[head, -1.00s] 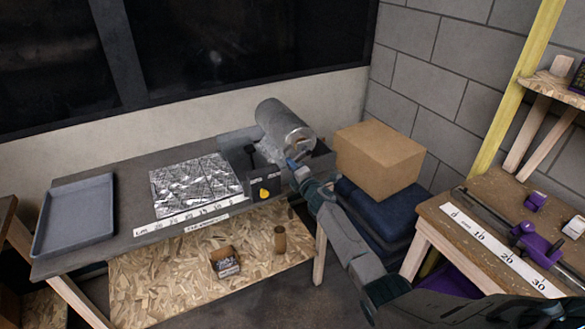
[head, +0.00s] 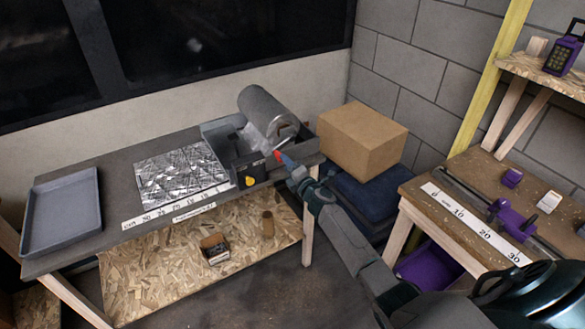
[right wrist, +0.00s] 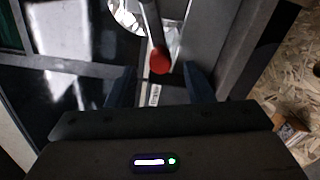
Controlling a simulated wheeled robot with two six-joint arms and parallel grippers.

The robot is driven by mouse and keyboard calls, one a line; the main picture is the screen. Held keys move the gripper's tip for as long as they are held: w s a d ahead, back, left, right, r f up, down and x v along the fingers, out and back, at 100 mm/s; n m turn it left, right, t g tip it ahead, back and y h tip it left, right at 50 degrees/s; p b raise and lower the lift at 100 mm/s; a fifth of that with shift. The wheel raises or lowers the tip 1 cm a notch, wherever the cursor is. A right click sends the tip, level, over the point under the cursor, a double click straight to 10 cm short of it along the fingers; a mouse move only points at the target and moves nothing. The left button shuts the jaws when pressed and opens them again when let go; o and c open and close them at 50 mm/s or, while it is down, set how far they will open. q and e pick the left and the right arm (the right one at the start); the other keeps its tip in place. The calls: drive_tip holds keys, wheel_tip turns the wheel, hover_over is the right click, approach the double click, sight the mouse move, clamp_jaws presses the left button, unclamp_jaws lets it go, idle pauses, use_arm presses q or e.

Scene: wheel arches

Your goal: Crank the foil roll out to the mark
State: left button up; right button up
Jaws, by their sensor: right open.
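The grey-silver foil roll (head: 268,112) sits in its holder at the right end of the bench. A crinkled foil sheet (head: 182,174) lies flat left of it, above a white number strip (head: 170,205). The crank's red knob (head: 278,156) is at the holder's front right. My right gripper (head: 289,163) is at the knob. In the right wrist view the red knob (right wrist: 160,63) shows between the open fingers (right wrist: 160,74), on a dark rod; I cannot tell whether they touch it. My left gripper is not in view.
A grey tray (head: 62,212) lies at the bench's left end. A yellow knob (head: 250,181) is on the holder's front. A cardboard box (head: 362,140) stands right of the bench. A small open box (head: 214,248) and brown tube (head: 268,224) are on the lower shelf. Another workbench (head: 420,210) is at right.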

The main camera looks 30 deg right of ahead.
drive_tip(key=s, duration=0.3)
idle(0.5)
